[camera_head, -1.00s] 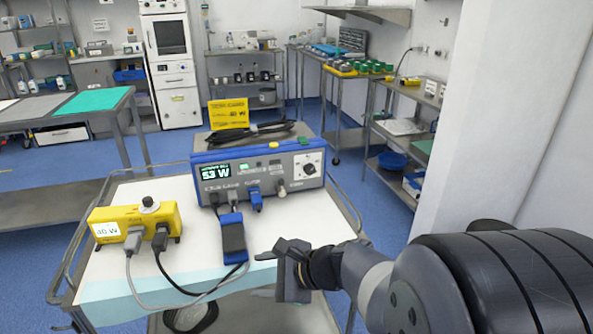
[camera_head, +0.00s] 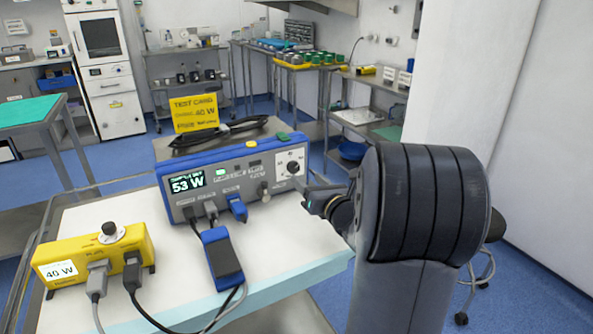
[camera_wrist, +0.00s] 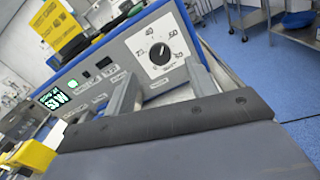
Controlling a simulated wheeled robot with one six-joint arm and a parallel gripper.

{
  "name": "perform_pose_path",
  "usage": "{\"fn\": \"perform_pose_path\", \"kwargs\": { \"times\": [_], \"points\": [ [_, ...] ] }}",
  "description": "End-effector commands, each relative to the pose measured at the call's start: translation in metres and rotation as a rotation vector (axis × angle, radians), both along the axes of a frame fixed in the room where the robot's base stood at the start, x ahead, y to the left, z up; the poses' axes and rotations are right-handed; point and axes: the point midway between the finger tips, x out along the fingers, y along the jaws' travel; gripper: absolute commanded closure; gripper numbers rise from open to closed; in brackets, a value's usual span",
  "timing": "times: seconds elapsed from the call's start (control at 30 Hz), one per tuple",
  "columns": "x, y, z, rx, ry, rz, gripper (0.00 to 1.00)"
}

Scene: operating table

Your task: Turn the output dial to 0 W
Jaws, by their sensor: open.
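The generator (camera_head: 215,180) is a blue and grey box on the cart, and its screen (camera_head: 188,183) reads 53 W. The output dial (camera_head: 293,167) is a black knob on a white plate at the right of its front face. It also shows in the wrist view (camera_wrist: 160,54), with numbers around it. My gripper (camera_head: 315,190) is in front of the panel, just right of and below the dial. In the wrist view its two fingers (camera_wrist: 162,92) are spread apart, below the dial and pointing towards the panel. Nothing is between them, and they look clear of the knob.
A yellow box (camera_head: 95,257) with a black knob reads 40 W on the cart's left. A dark blue handheld block (camera_head: 222,258) and cables lie in front of the generator. The cart's front right (camera_head: 290,262) is clear.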

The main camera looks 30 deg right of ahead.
Motion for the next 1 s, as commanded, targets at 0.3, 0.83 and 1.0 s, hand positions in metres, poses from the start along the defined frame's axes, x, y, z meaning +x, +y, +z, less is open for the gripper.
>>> {"fn": "perform_pose_path", "kwargs": {
  "times": [0.3, 0.83, 1.0],
  "points": [
    [0.056, 0.003, -0.001, -0.001, 0.001, 0.002, 0.46],
    [0.070, 0.003, 0.000, -0.002, 0.000, 0.002, 0.51],
    [0.070, 0.003, 0.000, -0.002, 0.000, 0.002, 0.65]
  ]
}}
